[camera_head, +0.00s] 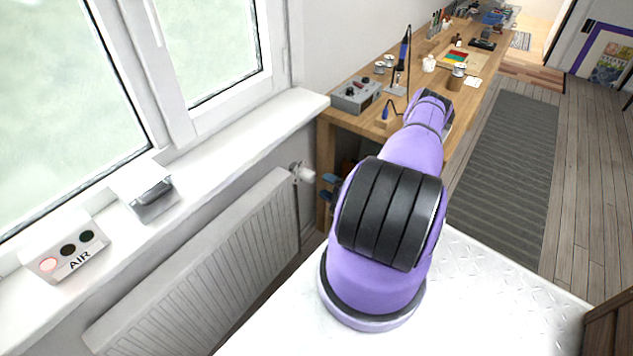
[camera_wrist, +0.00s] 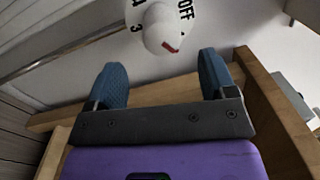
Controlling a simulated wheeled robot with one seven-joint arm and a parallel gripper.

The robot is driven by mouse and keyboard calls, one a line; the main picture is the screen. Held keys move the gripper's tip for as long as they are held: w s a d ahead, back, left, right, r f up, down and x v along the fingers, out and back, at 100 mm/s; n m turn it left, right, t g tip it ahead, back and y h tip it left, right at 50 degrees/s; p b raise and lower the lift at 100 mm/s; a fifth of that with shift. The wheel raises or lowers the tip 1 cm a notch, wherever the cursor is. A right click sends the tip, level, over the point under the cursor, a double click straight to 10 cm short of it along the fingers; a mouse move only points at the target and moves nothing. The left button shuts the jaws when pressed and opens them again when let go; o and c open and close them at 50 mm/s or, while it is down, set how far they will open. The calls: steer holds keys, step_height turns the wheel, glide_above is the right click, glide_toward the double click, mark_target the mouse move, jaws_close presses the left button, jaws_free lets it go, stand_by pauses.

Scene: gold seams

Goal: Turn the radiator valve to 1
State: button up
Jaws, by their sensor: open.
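The white radiator valve (camera_head: 306,174) sits at the far upper end of the radiator (camera_head: 200,270), below the window sill. In the wrist view the valve's round white knob (camera_wrist: 160,28) shows at the top, partly cut off by the picture edge. Black marks "3", "OFF" and part of what looks like a 4 stand around it. A red mark on the knob points to the lower right, near no readable number. The 1 is not visible. My gripper (camera_wrist: 160,68) is open and empty, its blue fingers short of the knob and apart from it.
A wooden workbench (camera_head: 345,122) with a grey box (camera_head: 356,95) and tools stands just beyond the valve; its wooden frame (camera_wrist: 270,110) is close to my gripper in the wrist view. An AIR sensor box (camera_head: 66,249) sits on the sill.

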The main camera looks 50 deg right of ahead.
steer(key=shift+s+d+f, duration=0.1)
steer(key=shift+s, duration=1.25)
steer(key=shift+s, duration=0.1)
